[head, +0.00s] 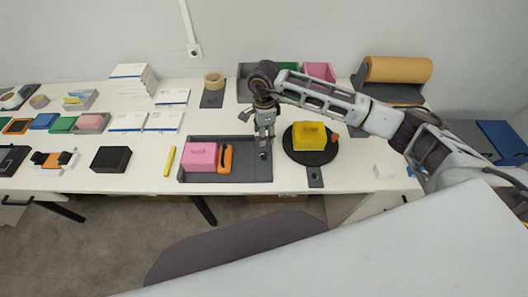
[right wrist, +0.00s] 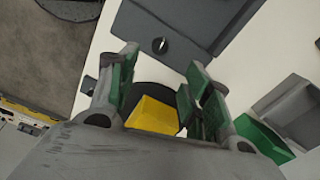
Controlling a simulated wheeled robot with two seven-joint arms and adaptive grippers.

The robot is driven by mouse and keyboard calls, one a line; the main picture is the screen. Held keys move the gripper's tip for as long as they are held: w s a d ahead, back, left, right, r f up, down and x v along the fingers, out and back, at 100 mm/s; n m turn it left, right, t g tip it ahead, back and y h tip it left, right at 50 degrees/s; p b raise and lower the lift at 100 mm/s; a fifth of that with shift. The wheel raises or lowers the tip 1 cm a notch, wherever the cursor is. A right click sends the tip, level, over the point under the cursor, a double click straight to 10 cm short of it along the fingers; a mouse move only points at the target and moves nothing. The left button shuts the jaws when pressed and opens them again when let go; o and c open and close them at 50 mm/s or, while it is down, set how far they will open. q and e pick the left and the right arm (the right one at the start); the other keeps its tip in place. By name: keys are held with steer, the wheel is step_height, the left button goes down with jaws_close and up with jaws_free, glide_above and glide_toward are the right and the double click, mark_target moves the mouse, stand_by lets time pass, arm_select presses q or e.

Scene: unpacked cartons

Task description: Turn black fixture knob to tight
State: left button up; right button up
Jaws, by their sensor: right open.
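The black fixture knob (right wrist: 160,46) shows in the right wrist view as a small round black knob with a light mark, on a dark grey fixture (right wrist: 196,22). Its setting cannot be read. In the head view the knob is small and dark (head: 263,155), at the right end of the grey tray-like fixture (head: 240,177). My right gripper (head: 265,136) points down above that end, apart from the knob as far as I can tell. In the right wrist view its green-padded fingers (right wrist: 160,90) are spread with nothing held. My left gripper is not in view.
A yellow block (head: 309,135) lies on a black round disc (head: 313,157) just right of the fixture. A pink block (head: 200,156) and an orange tool (head: 226,159) lie in the fixture. A small grey plate (head: 315,177) lies near the front edge.

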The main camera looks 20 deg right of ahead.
mark_target(264, 154)
step_height(264, 154, down, 12)
steer(key=shift+p, duration=0.95)
steer(key=c, duration=1)
steer(key=shift+c, duration=0.2)
